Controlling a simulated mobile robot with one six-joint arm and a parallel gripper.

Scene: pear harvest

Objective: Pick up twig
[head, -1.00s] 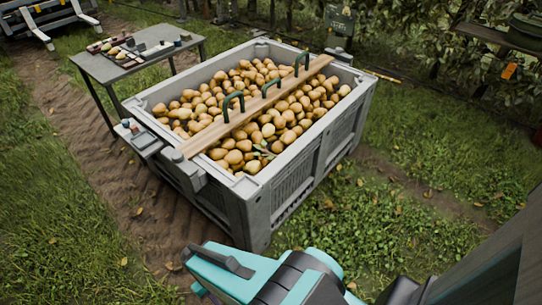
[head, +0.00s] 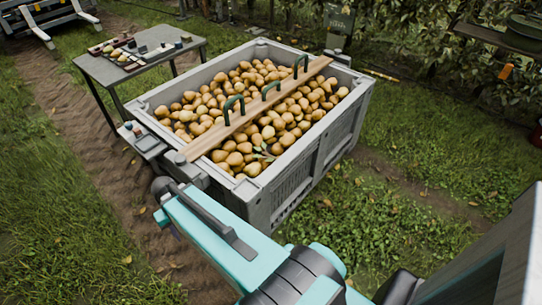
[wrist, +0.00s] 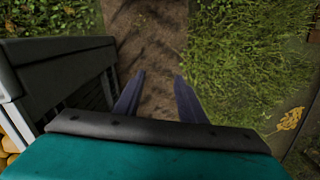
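A small green leafy twig (head: 264,154) lies on the pears near the front corner of the bin, below the plank. It is small in the head view, and its full length is hard to make out. In the wrist view my gripper (wrist: 158,95) is open and empty. Its two dark fingers stand apart over bare soil and grass, outside the bin. The fingers are not visible in the head view, where my arm reaches to the bin's near left corner. The twig does not show in the wrist view.
The grey bin (head: 305,172) is full of pears (head: 240,150); its dark side wall stands close left of my gripper in the wrist view (wrist: 60,75). A wooden plank (head: 215,133) with three green handles crosses the bin. A side table (head: 115,70) holds small items behind left.

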